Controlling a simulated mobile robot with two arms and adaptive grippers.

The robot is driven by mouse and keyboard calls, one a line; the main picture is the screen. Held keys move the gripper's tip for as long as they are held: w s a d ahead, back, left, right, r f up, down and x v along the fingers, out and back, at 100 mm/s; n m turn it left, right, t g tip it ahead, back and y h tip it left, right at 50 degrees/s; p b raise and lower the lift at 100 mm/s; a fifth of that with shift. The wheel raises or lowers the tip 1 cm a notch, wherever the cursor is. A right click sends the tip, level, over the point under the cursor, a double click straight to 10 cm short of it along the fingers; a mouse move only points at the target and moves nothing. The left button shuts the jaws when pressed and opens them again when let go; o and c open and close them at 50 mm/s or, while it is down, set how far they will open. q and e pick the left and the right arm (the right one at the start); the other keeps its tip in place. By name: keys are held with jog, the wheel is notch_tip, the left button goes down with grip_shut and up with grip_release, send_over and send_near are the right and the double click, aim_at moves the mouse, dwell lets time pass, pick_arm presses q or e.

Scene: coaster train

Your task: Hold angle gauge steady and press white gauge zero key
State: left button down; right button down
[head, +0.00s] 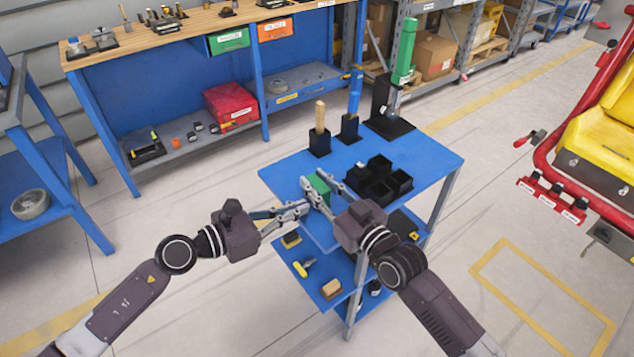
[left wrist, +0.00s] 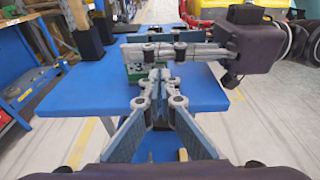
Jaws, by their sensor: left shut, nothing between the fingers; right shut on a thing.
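The angle gauge, a small green block (head: 319,188), is at the near left part of the blue cart's top. My right gripper (head: 320,184) is shut on it, with a finger on either side. In the left wrist view the green gauge (left wrist: 134,73) shows partly behind the fingers. My left gripper (head: 304,207) is shut and empty, its tips close beside the gauge's near side; I cannot tell whether they touch. Its closed tips (left wrist: 160,76) point at the gauge in the left wrist view. The white zero key cannot be made out.
The cart's lower shelf holds small items. A workbench (head: 160,45) stands behind; a red-framed yellow seat is right.

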pick_arm(q)
jog(key=shift+x, duration=0.85)
dwell(0.7)
jog(key=shift+r, duration=0.1)
jog(key=shift+f+v, duration=0.2)
jog(key=shift+v, duration=0.75)
jog(key=shift+f+v, duration=0.2)
jog(key=shift+v, duration=0.8)
jog(key=shift+f+v, duration=0.15)
jog(key=shift+v, duration=0.8)
jog(key=shift+s+a, duration=0.1)
jog(key=shift+s, duration=0.05)
pick_arm(e)
jog(key=c, duration=1.6)
grip_release()
